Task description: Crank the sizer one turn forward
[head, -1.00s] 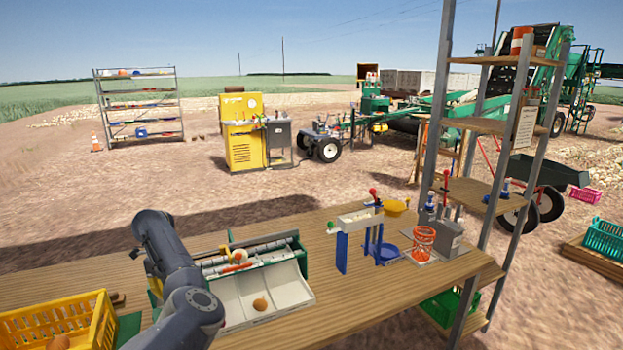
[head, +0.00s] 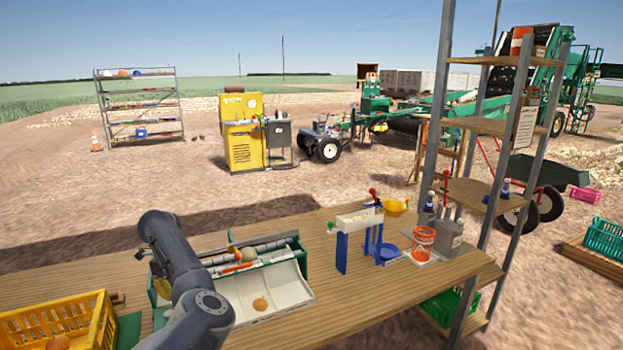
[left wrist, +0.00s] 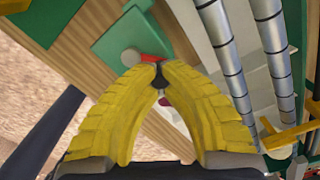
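The sizer (head: 303,256) is a green-framed box with grey rollers (head: 262,247) and a pale sloping tray on the wooden bench. A brown onion (head: 260,304) lies on its tray. In the left wrist view, the rollers (left wrist: 230,72) run along the right, and a red crank arm (left wrist: 150,58) joins a grey hub (left wrist: 131,56) on a green plate. My left gripper (left wrist: 159,72) has its yellow fingertips closed around the dark crank handle at the red arm's end. In the head view, my left arm hides this gripper and the crank. My right gripper is out of view.
A yellow crate (head: 61,323) stands at the bench's left front. A blue-legged stand (head: 341,250) and an orange cup (head: 423,241) are right of the sizer. A tall metal shelf (head: 509,135) rises at the bench's right end. Bare wood lies between.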

